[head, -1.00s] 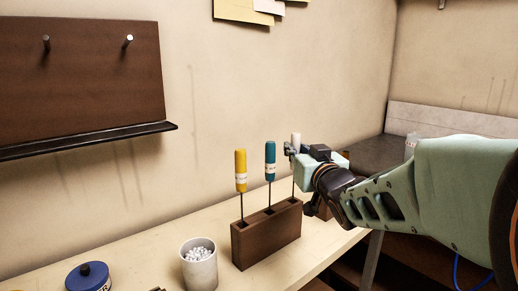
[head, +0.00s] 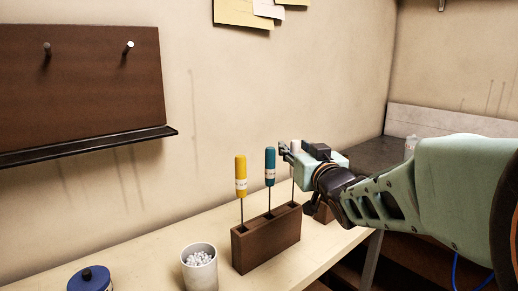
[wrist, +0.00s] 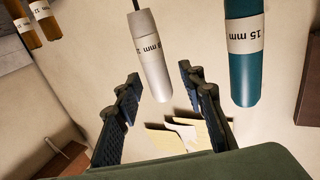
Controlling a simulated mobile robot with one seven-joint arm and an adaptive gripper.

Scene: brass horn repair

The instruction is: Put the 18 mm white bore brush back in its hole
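The white bore brush (head: 296,146) stands upright at the right end of the brown block (head: 262,246), its thin shaft running down to the block's top. In the wrist view its white handle (wrist: 150,60) has a label ending in "mm". My gripper (head: 288,150) is around the handle at its upper end. In the wrist view my gripper (wrist: 165,95) has its fingers apart, one each side of the handle, with visible gaps. The brush's lower end is hidden in the block.
A teal brush (head: 270,166), marked 15 mm in the wrist view (wrist: 245,60), stands close beside my gripper. A yellow brush (head: 240,176) is farther left. A cup of white pellets (head: 200,268) and a blue lidded tin (head: 90,279) are in front. Two amber handles (wrist: 30,22) show at the wrist view's edge.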

